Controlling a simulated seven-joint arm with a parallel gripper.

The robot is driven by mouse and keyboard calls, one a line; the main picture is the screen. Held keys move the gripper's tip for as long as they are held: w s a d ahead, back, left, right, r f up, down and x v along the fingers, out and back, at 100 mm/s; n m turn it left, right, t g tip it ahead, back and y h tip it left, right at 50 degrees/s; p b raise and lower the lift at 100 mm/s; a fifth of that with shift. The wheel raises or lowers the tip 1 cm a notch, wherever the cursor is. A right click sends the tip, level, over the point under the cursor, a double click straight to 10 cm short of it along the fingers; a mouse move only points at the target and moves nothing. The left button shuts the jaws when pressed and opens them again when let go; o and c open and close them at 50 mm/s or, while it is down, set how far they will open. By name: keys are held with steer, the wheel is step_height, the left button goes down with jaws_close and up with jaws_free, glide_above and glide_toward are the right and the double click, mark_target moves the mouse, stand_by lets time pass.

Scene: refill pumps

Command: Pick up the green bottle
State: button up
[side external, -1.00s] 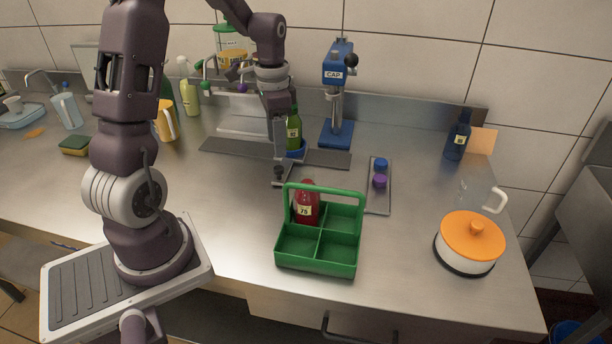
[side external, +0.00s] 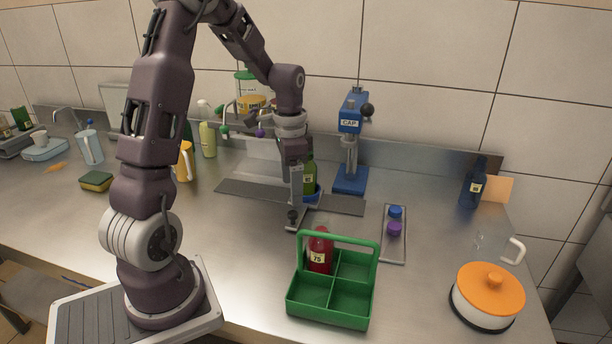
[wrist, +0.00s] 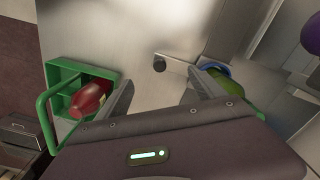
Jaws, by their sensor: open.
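My gripper points down and is empty, slightly left of and in front of the bottle. In the wrist view my gripper (wrist: 161,82) has its fingers apart.
A green carrier (side external: 330,300) with a red bottle (side external: 320,257) stands in front. The blue capping stand (side external: 350,180) is behind right. A tray (side external: 394,248) holds blue and purple caps. A dark blue bottle (side external: 472,188) and orange-lidded pot (side external: 488,292) stand right.

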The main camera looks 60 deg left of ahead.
mark_target(306, 172)
steer(key=w+a+r+n, duration=0.2)
steer(key=w+a+n, duration=0.1)
steer(key=n, duration=0.2)
steer(key=w+a+r+n, duration=0.2)
steer(key=n, duration=0.3)
steer(key=w+a+r+n, duration=0.2)
steer(key=w+a+n, duration=0.1)
steer(key=n, duration=0.3)
steer(key=shift+w+a, duration=0.3)
steer(key=shift+w+a+n, duration=0.1)
steer(key=shift+n, duration=0.2)
step_height(306, 172, down, 7)
steer(key=shift+r, duration=0.1)
jaws_close()
